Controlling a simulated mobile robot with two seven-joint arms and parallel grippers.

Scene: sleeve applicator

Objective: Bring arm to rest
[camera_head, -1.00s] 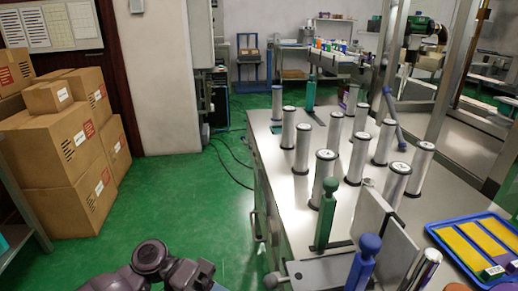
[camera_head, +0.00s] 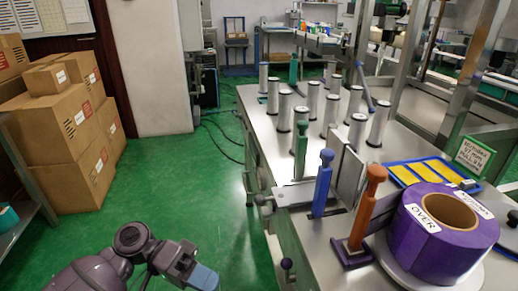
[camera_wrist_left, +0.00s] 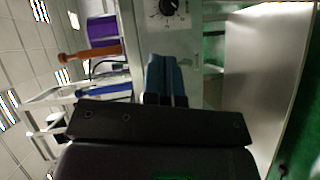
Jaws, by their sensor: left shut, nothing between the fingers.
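My left gripper (camera_head: 203,277) is at the bottom of the head view, low beside the front of the steel bench (camera_head: 268,165). In the left wrist view its two blue-grey fingers (camera_wrist_left: 165,80) are pressed together with nothing between them. The gripper hangs over the green floor, apart from the bench and everything on it. My left arm is bent in from the lower left. My right gripper does not show in either view.
Upright green (camera_head: 299,150), blue (camera_head: 322,184) and orange-brown (camera_head: 367,208) handles stand along the bench edge. A large purple roll (camera_head: 425,246) lies at the right. Several silver cylinders stand behind. Cardboard boxes (camera_head: 68,165) are stacked at left; green floor between is clear.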

